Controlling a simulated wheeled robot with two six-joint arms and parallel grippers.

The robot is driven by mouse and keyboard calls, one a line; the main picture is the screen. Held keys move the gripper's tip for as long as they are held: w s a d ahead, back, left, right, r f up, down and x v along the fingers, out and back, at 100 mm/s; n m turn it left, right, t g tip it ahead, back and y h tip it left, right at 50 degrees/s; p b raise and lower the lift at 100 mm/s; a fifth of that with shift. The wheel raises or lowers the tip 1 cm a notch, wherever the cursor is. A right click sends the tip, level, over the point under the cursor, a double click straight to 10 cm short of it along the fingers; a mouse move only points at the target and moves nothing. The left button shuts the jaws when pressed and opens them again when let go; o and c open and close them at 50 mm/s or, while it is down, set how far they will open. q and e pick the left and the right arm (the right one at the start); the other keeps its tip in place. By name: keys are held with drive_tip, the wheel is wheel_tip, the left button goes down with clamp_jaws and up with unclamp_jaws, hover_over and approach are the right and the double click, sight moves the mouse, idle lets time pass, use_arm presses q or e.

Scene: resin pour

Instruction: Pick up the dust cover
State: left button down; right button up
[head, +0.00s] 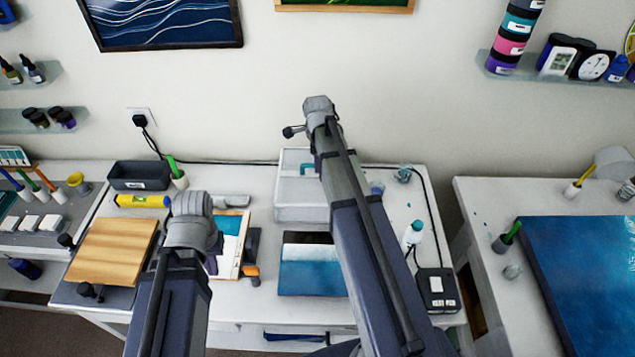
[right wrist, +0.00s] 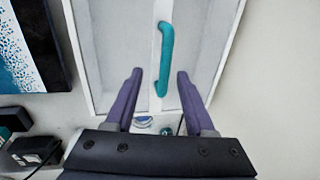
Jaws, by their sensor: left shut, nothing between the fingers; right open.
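The dust cover (head: 294,210) is a white-framed box with pale panels and a teal handle. It stands at the back middle of the table in the head view, partly behind my right arm. In the right wrist view the cover (right wrist: 205,45) fills the upper middle, its teal handle (right wrist: 165,55) running along the middle bar. My right gripper (right wrist: 160,72) is open, with purple fingers either side of the handle's near end. I cannot tell how deep they reach. In the head view my left gripper (head: 212,264) is mostly hidden behind its wrist, shut and empty, left of the cover.
A blue and white panel (head: 312,270) lies in front of the cover. A wooden board (head: 112,250) and a dark tray (head: 139,176) are at the left. A white bottle (head: 413,233) and a black box with a cable (head: 437,290) are at the right.

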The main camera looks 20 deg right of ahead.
sight(318, 179)
drive_tip(key=f+b, duration=0.1)
drive_tip(key=w+f+b, duration=0.1)
drive_tip(key=f+b, duration=0.2)
drive_tip(key=f, duration=0.1)
drive_tip(key=shift+w+d, duration=0.25)
drive_tip(key=shift+d, duration=0.1)
drive_tip(key=shift+r, duration=0.1)
clamp_jaws()
idle(1.0)
